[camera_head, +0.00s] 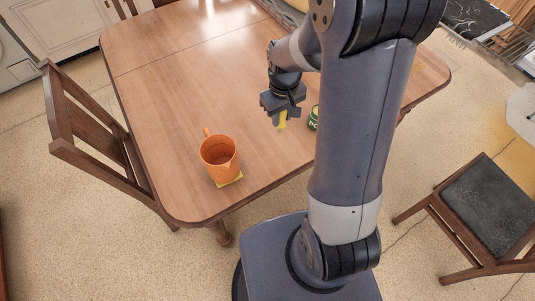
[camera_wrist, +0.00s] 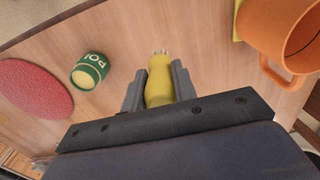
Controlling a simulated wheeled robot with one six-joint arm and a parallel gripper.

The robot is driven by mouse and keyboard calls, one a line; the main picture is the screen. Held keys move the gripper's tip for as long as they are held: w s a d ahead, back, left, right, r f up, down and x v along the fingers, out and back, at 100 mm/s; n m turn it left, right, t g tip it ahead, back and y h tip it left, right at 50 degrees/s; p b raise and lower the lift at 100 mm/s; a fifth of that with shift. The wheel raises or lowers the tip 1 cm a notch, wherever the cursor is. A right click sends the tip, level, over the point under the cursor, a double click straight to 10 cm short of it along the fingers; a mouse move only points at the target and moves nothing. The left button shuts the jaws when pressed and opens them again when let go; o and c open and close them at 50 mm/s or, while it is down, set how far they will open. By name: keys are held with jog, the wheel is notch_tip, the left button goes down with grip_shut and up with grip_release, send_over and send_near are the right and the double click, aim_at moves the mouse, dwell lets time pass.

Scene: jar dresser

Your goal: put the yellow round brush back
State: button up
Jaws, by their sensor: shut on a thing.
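My gripper (camera_head: 282,106) is shut on the yellow round brush (camera_head: 282,125). In the wrist view the brush (camera_wrist: 158,82) sits between the two grey fingers, its pale tip pointing away from the palm. The fingers hide part of its sides. The gripper is over the wooden table, and I cannot tell how far the brush tip is above the top. An orange jug (camera_head: 219,158) stands to the left and nearer the front edge, on a yellow mat (camera_head: 233,182). The jug also shows in the wrist view (camera_wrist: 262,35), apart from the gripper.
A green can (camera_head: 314,118) stands just right of the brush, partly hidden by my arm. A red round mat (camera_wrist: 35,88) lies beyond the can in the wrist view. The left and back of the table (camera_head: 165,85) are clear. Chairs (camera_head: 85,130) stand around it.

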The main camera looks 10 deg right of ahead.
notch_tip(320, 180, down, 10)
jog(key=shift+r+p, duration=0.1)
jog(key=shift+p, duration=0.2)
dwell(0.3)
jog(key=o, duration=1)
notch_tip(320, 180, up, 12)
jog(key=shift+r, duration=0.1)
dwell(0.3)
